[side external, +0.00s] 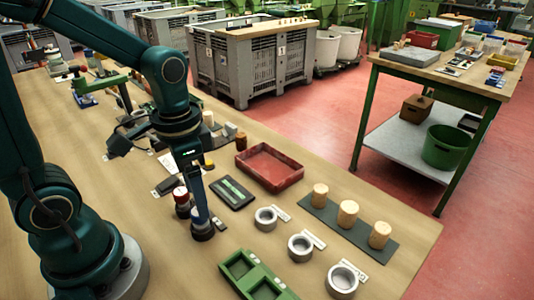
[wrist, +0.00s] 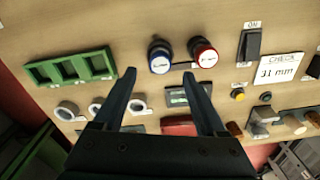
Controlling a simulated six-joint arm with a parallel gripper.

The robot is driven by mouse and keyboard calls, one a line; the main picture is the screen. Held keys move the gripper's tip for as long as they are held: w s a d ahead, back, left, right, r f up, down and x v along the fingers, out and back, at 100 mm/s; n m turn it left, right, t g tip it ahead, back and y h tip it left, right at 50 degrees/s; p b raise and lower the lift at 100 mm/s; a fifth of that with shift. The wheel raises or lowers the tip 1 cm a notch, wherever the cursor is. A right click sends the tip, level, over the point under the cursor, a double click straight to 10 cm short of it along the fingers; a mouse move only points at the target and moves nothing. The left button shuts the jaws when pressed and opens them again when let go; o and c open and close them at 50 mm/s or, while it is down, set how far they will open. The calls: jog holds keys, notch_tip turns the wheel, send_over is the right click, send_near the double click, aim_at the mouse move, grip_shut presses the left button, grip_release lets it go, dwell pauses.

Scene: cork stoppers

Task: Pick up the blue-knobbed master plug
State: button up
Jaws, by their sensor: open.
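The blue-knobbed master plug (wrist: 160,62) stands upright on the bench in the wrist view, with a pale label on its blue top. In the side view its dark lower body (side external: 203,234) shows, and my gripper partly hides its top. A red-knobbed plug (wrist: 203,54) stands close to its right in the wrist view; it also shows in the side view (side external: 181,196). My gripper (wrist: 160,75) is open and empty, its fingers pointing toward the blue plug. In the side view my gripper (side external: 198,205) is low, just over the blue plug; contact cannot be told.
A green compartment tray (side external: 252,277), several grey rings (side external: 300,247), a flat black-and-green gauge (side external: 231,192) and an empty red tray (side external: 268,166) lie nearby. Cork stoppers (side external: 347,213) stand on a dark mat. A switch (wrist: 250,45) and a card reading 31 mm (wrist: 279,69) are right of the plugs.

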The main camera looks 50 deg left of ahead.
jog(key=shift+s+f, duration=0.15)
jog(key=shift+f, duration=2.65)
grip_shut()
